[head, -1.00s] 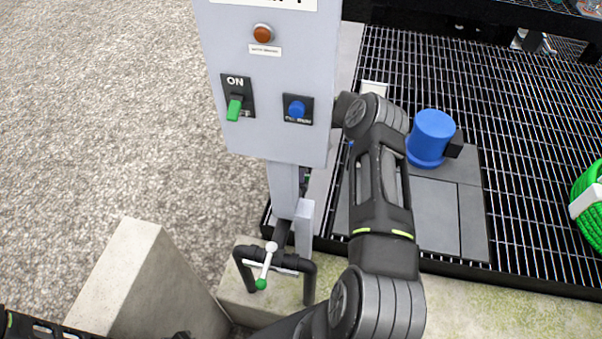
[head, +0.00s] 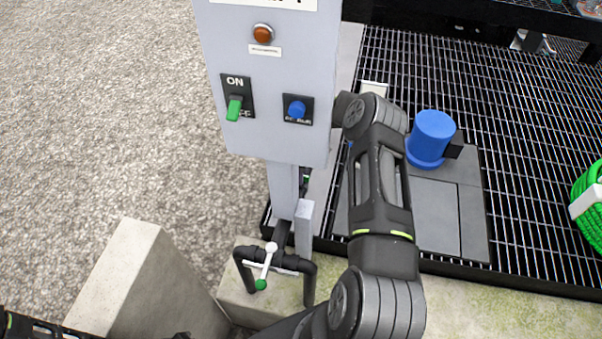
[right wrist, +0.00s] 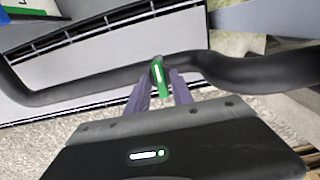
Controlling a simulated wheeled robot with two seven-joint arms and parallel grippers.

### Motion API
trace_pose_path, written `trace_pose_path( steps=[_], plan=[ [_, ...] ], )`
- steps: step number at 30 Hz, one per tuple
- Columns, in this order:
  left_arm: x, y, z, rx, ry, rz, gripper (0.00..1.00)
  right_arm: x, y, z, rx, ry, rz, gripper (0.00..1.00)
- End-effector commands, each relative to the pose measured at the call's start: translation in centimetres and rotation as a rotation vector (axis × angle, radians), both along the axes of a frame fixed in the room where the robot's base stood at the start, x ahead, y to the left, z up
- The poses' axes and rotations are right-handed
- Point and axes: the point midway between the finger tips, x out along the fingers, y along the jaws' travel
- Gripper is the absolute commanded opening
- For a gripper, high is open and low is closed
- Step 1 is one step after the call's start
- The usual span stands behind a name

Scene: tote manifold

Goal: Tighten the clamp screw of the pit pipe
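In the right wrist view a small green handle with a white stripe (right wrist: 158,76) stands at a thick black pipe (right wrist: 90,92). It may be the clamp screw, but the clamp itself cannot be made out. My right gripper (right wrist: 162,79) has its two fingers on either side of this handle. Whether they press on it cannot be seen. In the head view my right arm reaches up to the right edge of the grey control panel (head: 270,140), which hides the right gripper. My left gripper is not in view.
The panel carries a green ON switch (head: 235,107), a blue knob (head: 297,109) and an orange lamp (head: 262,34). Below it is a black pipe with a green-tipped lever (head: 264,270). A blue cylinder (head: 431,138) stands right of my arm on plates over the grating (head: 520,140). A concrete block (head: 150,280) is lower left.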

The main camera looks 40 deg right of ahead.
Motion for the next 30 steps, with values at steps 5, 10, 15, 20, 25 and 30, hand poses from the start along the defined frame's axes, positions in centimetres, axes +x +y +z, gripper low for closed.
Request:
trace_pose_path(
  steps=[5, 10, 15, 20, 25, 30],
  plan=[
    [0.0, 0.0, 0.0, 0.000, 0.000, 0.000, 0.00, 0.0, 0.0, 0.0, 0.000, 0.001, 0.002, 0.35],
    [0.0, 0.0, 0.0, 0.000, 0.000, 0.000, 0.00, 0.0, 0.1, 0.0, 0.001, 0.002, 0.002, 0.35],
    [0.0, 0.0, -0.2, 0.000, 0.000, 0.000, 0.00, 0.0, 0.0, 1.2, -0.001, 0.001, 0.002, 0.35],
    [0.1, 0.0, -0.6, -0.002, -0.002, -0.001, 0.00, 0.1, -0.1, 3.6, -0.002, -0.001, 0.001, 0.35],
    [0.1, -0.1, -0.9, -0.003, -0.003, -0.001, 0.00, 0.0, 0.0, 6.3, -0.001, 0.000, 0.002, 0.35],
    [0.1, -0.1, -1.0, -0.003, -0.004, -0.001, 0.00, 0.0, 0.1, 7.6, 0.001, 0.002, 0.002, 0.35]
  ],
)
